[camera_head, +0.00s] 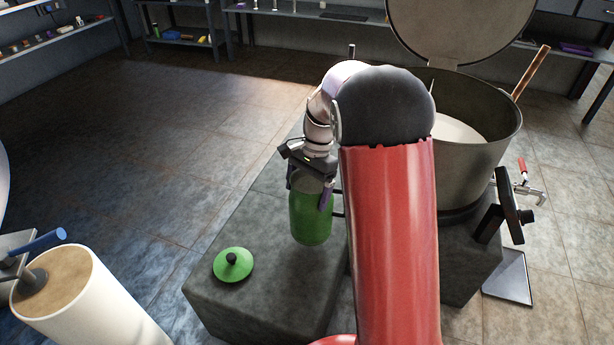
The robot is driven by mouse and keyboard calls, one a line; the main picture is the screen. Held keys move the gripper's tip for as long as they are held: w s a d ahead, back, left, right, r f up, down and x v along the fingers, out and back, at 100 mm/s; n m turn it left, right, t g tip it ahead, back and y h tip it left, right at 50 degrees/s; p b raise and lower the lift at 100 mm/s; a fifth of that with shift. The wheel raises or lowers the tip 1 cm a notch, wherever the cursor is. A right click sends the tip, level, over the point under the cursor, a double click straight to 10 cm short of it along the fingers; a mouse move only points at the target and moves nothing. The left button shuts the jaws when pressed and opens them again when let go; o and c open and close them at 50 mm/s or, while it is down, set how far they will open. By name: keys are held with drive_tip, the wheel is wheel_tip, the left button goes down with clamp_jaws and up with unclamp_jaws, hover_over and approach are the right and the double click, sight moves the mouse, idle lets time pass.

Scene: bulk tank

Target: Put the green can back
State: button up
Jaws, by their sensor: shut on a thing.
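The green can (311,222) is upright over the grey block (213,290), left of my red arm. My gripper (309,190) comes down from above and is shut on the can near its upper rim. I cannot tell whether the can's base touches the block. A dark handle shows at the can's right side, partly hidden by my arm. A round green lid (233,265) with a black knob lies flat on the block, in front and to the left of the can, apart from it.
A large metal tank (475,165) with its round lid (462,30) raised and pale contents stands at the right. A tap (528,190) sticks out at its right. A white cylinder (95,300) stands at the lower left. Shelves line the back wall. The floor at left is clear.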

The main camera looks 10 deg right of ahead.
drive_tip(key=shift+f, duration=2.35)
drive_tip(key=o, duration=1.8)
wheel_tip(320, 180, up, 16)
drive_tip(key=s+d+r+n+t, duration=0.1)
drive_tip(key=s+d+n, duration=0.1)
drive_tip(key=s, duration=0.1)
drive_tip(key=s+n+t+h, duration=0.1)
drive_tip(key=s+n+t, duration=0.1)
drive_tip(key=s, duration=0.5)
drive_tip(key=s+r+n+t, duration=0.1)
drive_tip(key=s+n+t, duration=0.1)
drive_tip(key=s+n, duration=0.2)
drive_tip(key=s+a+r+n+t+h, duration=0.1)
drive_tip(key=s+n+t, duration=0.1)
drive_tip(key=s, duration=0.8)
drive_tip(key=shift+s+n+t+h+p, duration=0.3)
drive_tip(key=shift+s+n, duration=0.1)
drive_tip(key=shift+n, duration=0.3)
